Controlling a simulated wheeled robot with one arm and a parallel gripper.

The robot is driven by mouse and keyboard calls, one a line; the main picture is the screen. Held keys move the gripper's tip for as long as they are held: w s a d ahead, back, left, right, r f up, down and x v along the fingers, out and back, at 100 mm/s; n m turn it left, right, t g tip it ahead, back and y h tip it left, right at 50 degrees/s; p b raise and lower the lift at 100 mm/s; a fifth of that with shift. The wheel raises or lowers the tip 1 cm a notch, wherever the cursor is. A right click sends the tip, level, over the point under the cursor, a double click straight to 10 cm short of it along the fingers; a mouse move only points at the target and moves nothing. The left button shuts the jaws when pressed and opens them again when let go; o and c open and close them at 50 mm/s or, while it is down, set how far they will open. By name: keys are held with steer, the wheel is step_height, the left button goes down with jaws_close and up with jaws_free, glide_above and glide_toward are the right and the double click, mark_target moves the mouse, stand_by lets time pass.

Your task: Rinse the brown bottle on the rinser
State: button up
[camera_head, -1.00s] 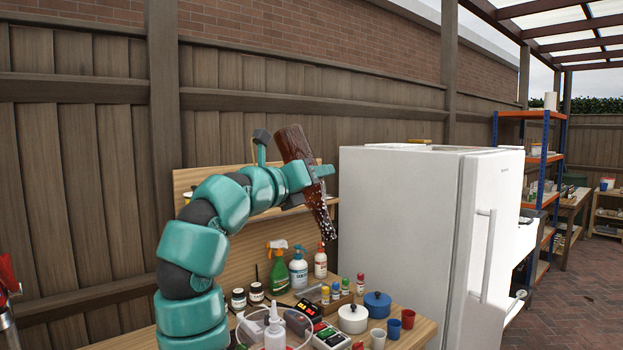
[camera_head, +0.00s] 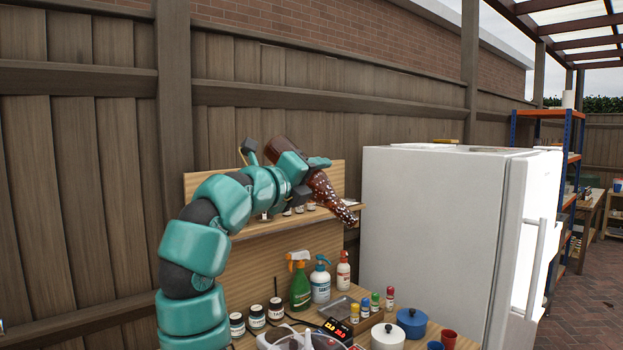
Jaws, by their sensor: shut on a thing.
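The brown bottle (camera_head: 330,194) is held in the air above the wooden bench, tilted with its neck pointing down to the right. Pale specks that look like water drops cover its neck and lower part. My gripper (camera_head: 303,177) is shut around the bottle's middle. The bottle's base end sticks out at the upper left of the jaws. The bottle is in front of the shelf board and appears apart from everything else. I cannot make out the rinser in this view.
A green spray bottle (camera_head: 300,287), a blue-topped pump bottle (camera_head: 320,284) and a white bottle (camera_head: 343,270) stand on the bench below. A blue pot (camera_head: 411,322) and a white pot (camera_head: 387,337) stand further right. A white fridge (camera_head: 430,225) stands close on the right.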

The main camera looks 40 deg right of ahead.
steer(key=n, duration=0.3)
steer(key=shift+s+r+n, duration=0.1)
steer(key=shift+n, duration=0.3)
steer(key=n+p, duration=0.1)
steer(key=n, duration=0.2)
steer(key=shift+n, duration=0.3)
steer(key=n+p, duration=0.2)
steer(key=n, duration=0.1)
steer(key=n+p, duration=0.1)
steer(key=shift+r+n, duration=0.25)
steer(key=shift+n, duration=0.15)
steer(key=n+p, duration=0.3)
steer(key=p, duration=0.1)
steer(key=shift+r, duration=0.15)
steer(key=n+p, duration=0.2)
steer(key=p, duration=0.3)
steer(key=shift+n+p, duration=0.3)
steer(key=shift+f+n+b, duration=0.35)
steer(key=shift+n+b, duration=0.05)
steer(key=n, duration=0.3)
steer(key=shift+p, duration=0.4)
steer(key=n+p, duration=0.1)
steer(key=n, duration=0.2)
steer(key=shift+r+p, duration=0.15)
steer(key=shift+p, duration=0.25)
steer(key=shift+f, duration=0.25)
steer(key=shift+b, duration=0.95)
